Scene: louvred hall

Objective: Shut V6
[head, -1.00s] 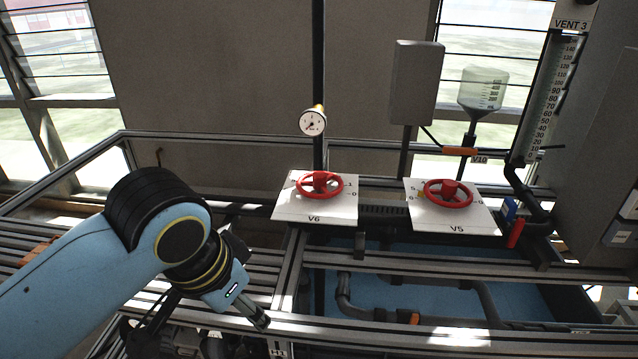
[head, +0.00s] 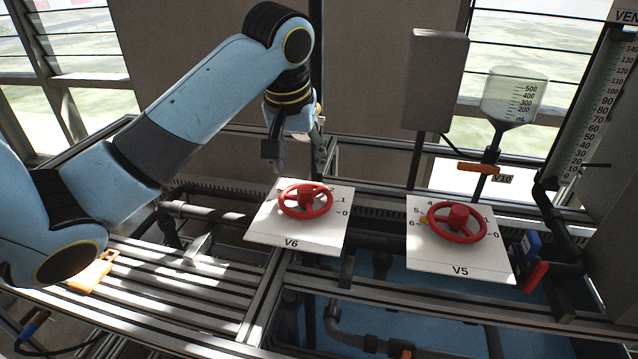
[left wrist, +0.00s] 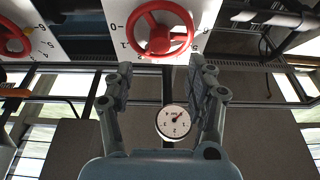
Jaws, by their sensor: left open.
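The V6 valve is a red handwheel (head: 306,199) on a white plate (head: 268,236) with printed numbers, at the middle of the head view. A yellow mark shows at the wheel's far right edge. My left gripper (head: 297,170) points down just above and behind the V6 wheel, apart from it. In the left wrist view the V6 wheel (left wrist: 160,32) lies beyond the two spread fingers (left wrist: 160,85), which are open and empty. My right gripper is not in view.
The V5 red wheel (head: 456,222) on its own plate stands to the right. A pressure gauge (left wrist: 173,122) shows behind the gripper. A grey box (head: 436,80), a measuring funnel (head: 514,98) and the orange V10 handle (head: 478,168) are farther right. An orange object (head: 92,273) lies on the left slats.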

